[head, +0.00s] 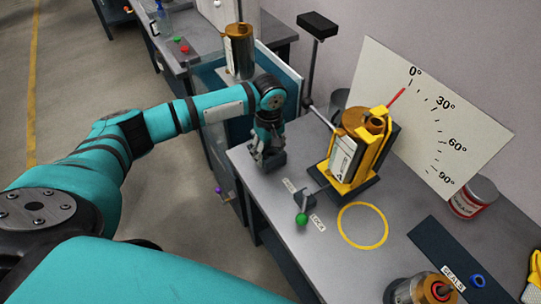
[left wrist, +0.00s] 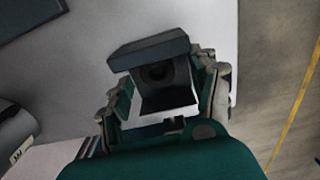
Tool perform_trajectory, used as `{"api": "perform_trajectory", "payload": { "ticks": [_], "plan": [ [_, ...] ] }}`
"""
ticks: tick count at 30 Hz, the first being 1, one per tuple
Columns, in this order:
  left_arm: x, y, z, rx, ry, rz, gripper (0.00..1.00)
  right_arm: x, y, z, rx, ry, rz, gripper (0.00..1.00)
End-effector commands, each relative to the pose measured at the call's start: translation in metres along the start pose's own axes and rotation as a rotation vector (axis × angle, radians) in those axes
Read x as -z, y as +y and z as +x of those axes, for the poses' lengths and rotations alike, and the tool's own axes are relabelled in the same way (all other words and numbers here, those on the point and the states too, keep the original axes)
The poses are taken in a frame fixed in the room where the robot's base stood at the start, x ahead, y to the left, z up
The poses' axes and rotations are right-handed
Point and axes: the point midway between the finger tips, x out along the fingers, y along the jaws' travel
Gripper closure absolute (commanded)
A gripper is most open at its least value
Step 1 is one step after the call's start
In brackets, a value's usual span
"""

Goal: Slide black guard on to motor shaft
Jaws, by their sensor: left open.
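The black guard (head: 275,159), a dark box-like piece, sits at the left edge of the grey table. In the left wrist view the guard (left wrist: 150,52) shows an open hollow with a round dark hole inside. My left gripper (head: 264,154) is open right over the guard, with one finger on each side of it in the left wrist view (left wrist: 163,92); I cannot tell if they touch it. A gold-topped unit (head: 347,150) stands in a yellow bracket to the right. Another gold unit with a reddish ring and short shaft (head: 425,289) is at the bottom edge. I cannot tell which is the motor.
A green-knobbed lever (head: 301,219) and a yellow ring marking (head: 363,226) lie in front of the bracket. An angle board (head: 425,110) leans behind. A dark mat (head: 440,245) and a red-and-white can (head: 473,197) are at right.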

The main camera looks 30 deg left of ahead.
Motion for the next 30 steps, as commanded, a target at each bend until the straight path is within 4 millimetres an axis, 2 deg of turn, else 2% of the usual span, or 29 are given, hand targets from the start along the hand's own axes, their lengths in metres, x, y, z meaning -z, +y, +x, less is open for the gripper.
{"api": "perform_trajectory", "payload": {
  "ticks": [7,17,25,30],
  "plan": [
    [0.0,0.0,0.001,-0.001,0.0,0.0,0.4,0.0,0.0,0.0,0.0,-0.001,0.0,0.66],
    [0.0,0.0,0.001,-0.001,0.0,0.0,0.81,0.004,0.001,0.0,-0.001,0.006,0.001,0.66],
    [0.0,0.001,-0.001,-0.002,0.0,0.0,0.82,0.005,0.001,0.0,-0.001,0.008,0.001,0.66],
    [0.001,0.001,-0.022,-0.005,0.001,0.0,0.82,0.005,0.001,0.0,-0.001,0.009,0.001,0.66]
  ]
}}
